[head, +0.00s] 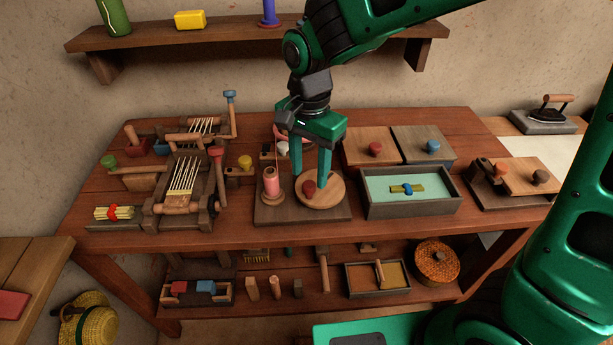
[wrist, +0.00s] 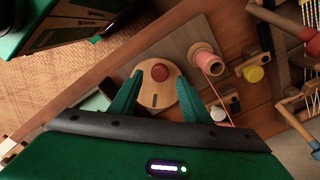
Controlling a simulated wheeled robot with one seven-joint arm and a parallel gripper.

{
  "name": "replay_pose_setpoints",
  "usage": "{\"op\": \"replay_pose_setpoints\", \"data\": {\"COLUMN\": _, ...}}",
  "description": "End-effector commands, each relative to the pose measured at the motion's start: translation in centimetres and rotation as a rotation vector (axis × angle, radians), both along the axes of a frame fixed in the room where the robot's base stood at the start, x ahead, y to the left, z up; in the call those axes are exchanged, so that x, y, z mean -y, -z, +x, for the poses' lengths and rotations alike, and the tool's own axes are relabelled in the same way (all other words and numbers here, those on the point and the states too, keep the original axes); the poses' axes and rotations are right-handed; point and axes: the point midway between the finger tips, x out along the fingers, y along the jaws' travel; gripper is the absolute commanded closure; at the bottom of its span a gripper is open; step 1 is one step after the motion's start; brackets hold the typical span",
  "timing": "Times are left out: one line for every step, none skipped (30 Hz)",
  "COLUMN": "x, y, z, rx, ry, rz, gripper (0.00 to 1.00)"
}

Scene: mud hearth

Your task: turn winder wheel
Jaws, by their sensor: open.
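The winder wheel (head: 325,194) is a round pale wooden disc lying flat on a dark wooden base (head: 275,212). A dark red knob (head: 309,188) stands up near its edge. The wheel also shows in the wrist view (wrist: 158,96), with its red knob (wrist: 160,73). A pink thread spool (head: 271,184) stands on the base left of the wheel. My gripper (head: 323,175) is above the wheel, pointing down, with its green fingers apart and nothing between them. The fingers are close to the knob; I cannot tell whether they touch the wheel.
A small loom (head: 190,178) stands left of the winder. A tray with a pale blue inside (head: 370,208) sits right of it. Two lidded boxes with knobs are behind, and a wall shelf (head: 250,36) hangs above. Several tools lie on the lower shelf.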

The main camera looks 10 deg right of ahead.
Motion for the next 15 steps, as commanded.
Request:
{"op": "replay_pose_setpoints", "data": {"x": 0.0, "y": 0.8, "z": -0.1, "rx": -0.003, "ry": -0.001, "rz": -0.002, "gripper": 0.57}}
{"op": "replay_pose_setpoints", "data": {"x": 0.0, "y": 1.2, "z": -0.1, "rx": -0.003, "ry": -0.001, "rz": -0.002, "gripper": 0.57}}
{"op": "replay_pose_setpoints", "data": {"x": 0.0, "y": 1.6, "z": -0.1, "rx": -0.002, "ry": -0.001, "rz": -0.001, "gripper": 0.57}}
{"op": "replay_pose_setpoints", "data": {"x": 0.0, "y": 1.9, "z": 0.0, "rx": -0.001, "ry": -0.001, "rz": -0.001, "gripper": 0.57}}
{"op": "replay_pose_setpoints", "data": {"x": 0.0, "y": 2.1, "z": 0.0, "rx": -0.001, "ry": -0.002, "rz": -0.001, "gripper": 0.57}}
{"op": "replay_pose_setpoints", "data": {"x": 0.0, "y": 2.4, "z": -0.1, "rx": -0.002, "ry": -0.002, "rz": -0.001, "gripper": 0.57}}
{"op": "replay_pose_setpoints", "data": {"x": 0.0, "y": 2.6, "z": -0.1, "rx": -0.002, "ry": -0.002, "rz": -0.001, "gripper": 0.57}}
{"op": "replay_pose_setpoints", "data": {"x": 0.0, "y": 2.7, "z": -0.1, "rx": -0.002, "ry": -0.002, "rz": -0.001, "gripper": 0.57}}
{"op": "replay_pose_setpoints", "data": {"x": 0.0, "y": 2.8, "z": -0.1, "rx": -0.001, "ry": -0.002, "rz": -0.001, "gripper": 0.57}}
{"op": "replay_pose_setpoints", "data": {"x": 0.0, "y": 2.9, "z": 0.0, "rx": 0.0, "ry": -0.002, "rz": 0.0, "gripper": 0.57}}
{"op": "replay_pose_setpoints", "data": {"x": 0.0, "y": 2.9, "z": 0.0, "rx": 0.0, "ry": -0.001, "rz": 0.0, "gripper": 0.57}}
{"op": "replay_pose_setpoints", "data": {"x": 0.0, "y": 2.9, "z": 0.0, "rx": 0.0, "ry": -0.001, "rz": 0.0, "gripper": 0.57}}
{"op": "replay_pose_setpoints", "data": {"x": 0.0, "y": 3.0, "z": 0.0, "rx": 0.0, "ry": -0.001, "rz": 0.0, "gripper": 0.57}}
{"op": "replay_pose_setpoints", "data": {"x": 0.0, "y": 2.9, "z": 0.0, "rx": 0.0, "ry": -0.001, "rz": 0.0, "gripper": 0.57}}
{"op": "replay_pose_setpoints", "data": {"x": 0.0, "y": 2.9, "z": 0.0, "rx": 0.0, "ry": -0.001, "rz": 0.0, "gripper": 0.57}}
